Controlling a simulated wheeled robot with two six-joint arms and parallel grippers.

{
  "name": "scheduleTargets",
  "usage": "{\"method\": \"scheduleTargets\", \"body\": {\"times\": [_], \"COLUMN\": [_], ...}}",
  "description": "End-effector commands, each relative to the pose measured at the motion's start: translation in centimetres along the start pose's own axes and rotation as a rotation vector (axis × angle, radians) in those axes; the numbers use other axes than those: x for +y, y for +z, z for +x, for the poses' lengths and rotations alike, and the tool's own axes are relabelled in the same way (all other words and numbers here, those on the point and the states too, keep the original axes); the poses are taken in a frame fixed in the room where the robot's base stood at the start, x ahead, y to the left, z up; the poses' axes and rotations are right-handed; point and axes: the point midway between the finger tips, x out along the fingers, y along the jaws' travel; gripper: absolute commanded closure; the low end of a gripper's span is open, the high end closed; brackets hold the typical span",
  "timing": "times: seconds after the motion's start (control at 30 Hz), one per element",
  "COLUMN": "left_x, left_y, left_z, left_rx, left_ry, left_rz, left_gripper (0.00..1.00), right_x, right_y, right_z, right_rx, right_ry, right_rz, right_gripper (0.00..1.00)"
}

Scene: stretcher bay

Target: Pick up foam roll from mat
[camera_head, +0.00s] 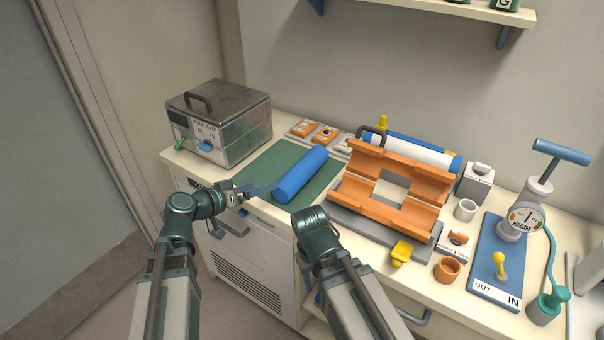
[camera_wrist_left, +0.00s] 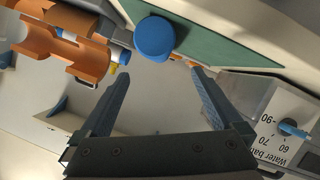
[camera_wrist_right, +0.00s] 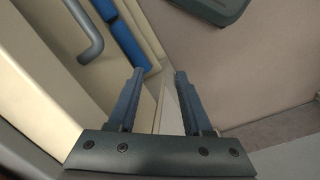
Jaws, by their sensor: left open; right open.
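A blue foam roll (camera_head: 301,174) lies on a green mat (camera_head: 256,162) on the counter in the head view. Its round end (camera_wrist_left: 154,39) faces my left wrist camera, with the mat (camera_wrist_left: 208,40) around it. My left gripper (camera_head: 262,190) is open and empty beside the near end of the roll, apart from it as far as I can tell. The left fingers (camera_wrist_left: 158,88) show spread in their wrist view, with the roll beyond them. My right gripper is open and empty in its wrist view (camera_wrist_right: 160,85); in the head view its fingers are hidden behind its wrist.
A metal water bath box (camera_head: 222,122) stands left of the mat. An orange cradle (camera_head: 391,191) on a grey base stands close on the right. A yellow clamp (camera_head: 401,252), an orange cup (camera_head: 447,269) and a gauge pump (camera_head: 524,218) stand farther right. The counter's front edge is below the mat.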

Motion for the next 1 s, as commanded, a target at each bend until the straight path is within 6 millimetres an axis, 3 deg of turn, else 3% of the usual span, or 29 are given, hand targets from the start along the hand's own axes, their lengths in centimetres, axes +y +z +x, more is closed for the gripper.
{"method": "scheduleTargets", "body": {"times": [0.17,0.53,1.0], "left_x": [-0.1,-0.1,0.1], "left_y": [0.1,0.1,0.1], "left_z": [1.3,7.7,9.5], "left_rx": [-0.001,-0.003,-0.003], "left_ry": [0.004,0.003,0.002], "left_rz": [0.001,0.000,0.000], "left_gripper": [0.00,0.00,0.00], "right_x": [-0.1,-0.3,-0.3], "right_y": [0.0,-0.2,-0.2], "right_z": [0.6,2.7,3.2], "right_rx": [0.000,0.000,0.000], "right_ry": [0.000,0.000,0.000], "right_rz": [0.000,0.000,0.000], "right_gripper": [0.50,0.50,0.50]}}
